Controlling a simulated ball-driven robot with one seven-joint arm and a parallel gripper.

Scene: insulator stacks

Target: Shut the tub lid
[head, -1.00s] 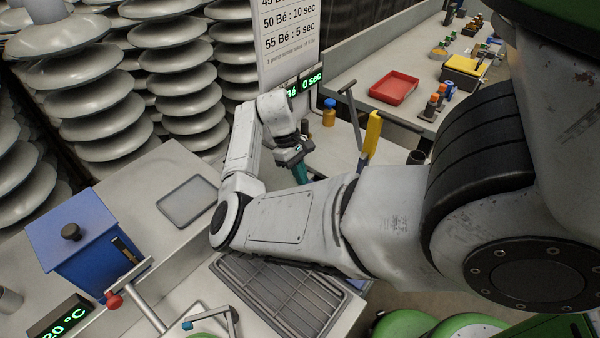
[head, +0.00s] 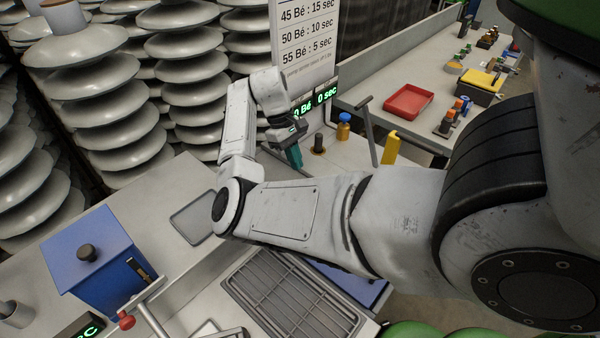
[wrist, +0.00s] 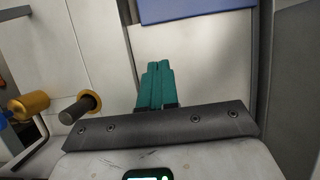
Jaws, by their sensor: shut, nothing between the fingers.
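My gripper (head: 295,157) has teal fingers held together, with nothing between them. It hangs over the grey bench beyond the grated basin. The fingers also show in the wrist view (wrist: 158,80), pointing at a pale surface below a blue panel (wrist: 198,10). A blue box with a flat blue lid (head: 88,250) and black knob stands at the lower left of the head view, its lid seated on top. Another blue surface (head: 352,282) shows partly below my arm, beside the grate. I cannot tell which of these blue parts is the tub lid.
A grated basin (head: 290,300) lies below my forearm. An orange bottle (head: 343,127), a dark-topped post (head: 318,143) and a yellow-handled part (head: 390,147) stand near my gripper. Insulator stacks (head: 90,110) fill the left back. A red tray (head: 408,101) lies on the far bench.

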